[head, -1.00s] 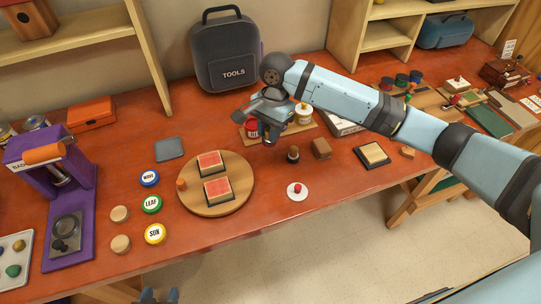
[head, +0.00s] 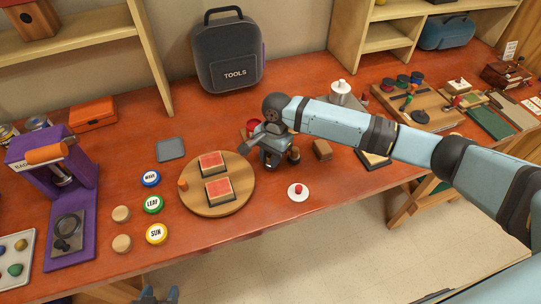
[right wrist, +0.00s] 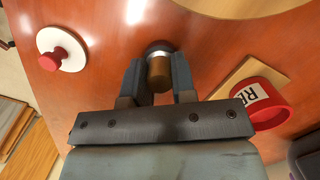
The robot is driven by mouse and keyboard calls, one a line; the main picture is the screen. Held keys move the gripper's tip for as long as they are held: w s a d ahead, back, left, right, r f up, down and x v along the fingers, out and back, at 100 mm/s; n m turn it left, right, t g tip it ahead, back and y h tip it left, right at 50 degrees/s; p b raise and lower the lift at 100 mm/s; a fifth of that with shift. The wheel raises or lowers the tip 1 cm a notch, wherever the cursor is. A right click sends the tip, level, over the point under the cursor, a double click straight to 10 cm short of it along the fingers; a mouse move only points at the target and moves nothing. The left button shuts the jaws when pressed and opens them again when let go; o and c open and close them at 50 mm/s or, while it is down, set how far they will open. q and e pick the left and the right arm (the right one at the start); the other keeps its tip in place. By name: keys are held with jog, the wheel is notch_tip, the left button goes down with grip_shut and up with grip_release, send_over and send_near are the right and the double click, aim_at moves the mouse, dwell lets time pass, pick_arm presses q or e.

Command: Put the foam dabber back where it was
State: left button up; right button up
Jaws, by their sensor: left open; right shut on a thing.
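The foam dabber (right wrist: 159,72) shows in the right wrist view as a short brown cylinder with a pale metal band and a dark end. My right gripper (right wrist: 157,80) is shut on it, with one finger on each side. In the head view my right gripper (head: 272,160) is low over the table, just right of the round wooden board (head: 238,205), and hides the dabber. I cannot tell whether the dabber touches the table. A small dark, brown-topped piece (head: 294,155) stands close to the right of the gripper. My left gripper (head: 156,296) is open at the bottom edge, partly cut off.
A red labelled jar (right wrist: 262,103) stands behind the gripper on a wooden strip. A white disc with a red knob (head: 298,192) lies in front. A brown block (head: 322,149) and a framed pad (head: 373,160) are to the right.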

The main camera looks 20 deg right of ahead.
jog(key=shift+f, duration=0.1)
jog(key=o, duration=0.8)
jog(key=shift+r, duration=0.35)
jog(key=r, duration=0.3)
jog(key=w+d+r, duration=0.1)
jog(key=r, duration=0.3)
jog(key=r+b, duration=0.1)
jog(key=r, duration=0.3)
jog(key=shift+w+d+r, duration=0.15)
jog(key=shift+d+r, duration=0.05)
jog(key=shift+d, duration=0.15)
